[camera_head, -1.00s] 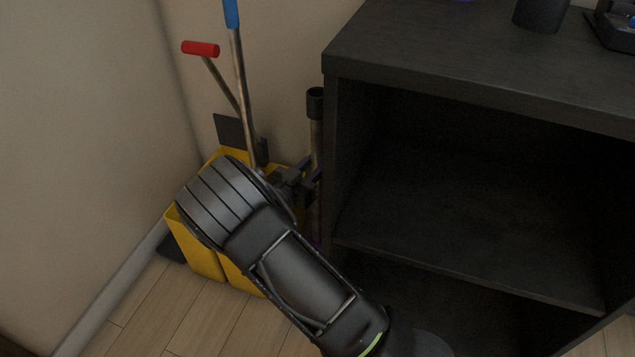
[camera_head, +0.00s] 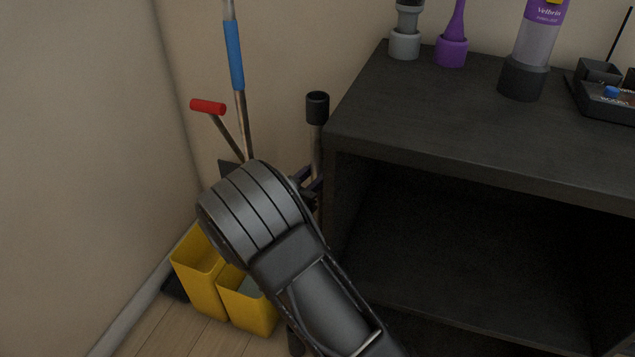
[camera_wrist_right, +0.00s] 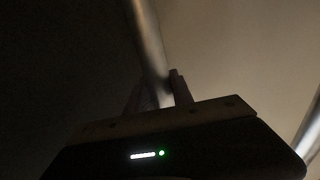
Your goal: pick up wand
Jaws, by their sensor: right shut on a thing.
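The wand (camera_head: 317,108) is a metal tube with a black cylindrical top. It stands nearly upright between the yellow bucket and the black shelf unit. My right gripper (camera_head: 308,186) is shut on its tube below the black top, with the fingers partly hidden behind my own wrist. In the right wrist view, the dim metal tube (camera_wrist_right: 148,40) runs down between the two fingers of the right gripper (camera_wrist_right: 160,92). Most of the wand's lower length is hidden by my arm. My left gripper is not in view.
A yellow two-part bucket (camera_head: 202,283) stands on the wood floor by the wall. A blue-gripped pole (camera_head: 234,55) and a red-handled tool (camera_head: 208,106) lean there. The black shelf unit (camera_head: 440,125) is close on the right, with bottles and a tray (camera_head: 605,105) on top.

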